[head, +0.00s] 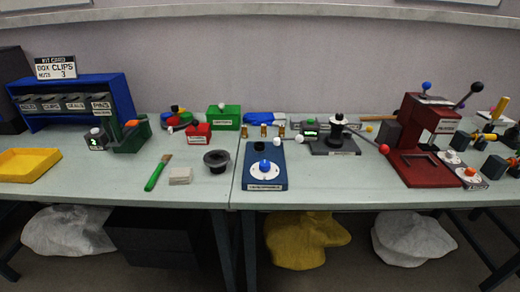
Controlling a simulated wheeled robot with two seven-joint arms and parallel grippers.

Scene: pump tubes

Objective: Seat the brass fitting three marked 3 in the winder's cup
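Three small brass fittings stand in a row at the back middle of the table: a left one (245,131), a middle one (263,131) and a right one (281,131). Their marks are too small to read. A dark grey machine (334,147) with a black spool-like post and a small green display stands to their right and looks like the winder. I cannot make out its cup clearly. Neither of my grippers is in view.
A blue dial box (265,181) stands in front of the fittings. A black round bowl (217,162), a pale block (180,176) and a green-handled brush (157,172) lie left of it. A red press (420,150) stands right. The front middle-right table is clear.

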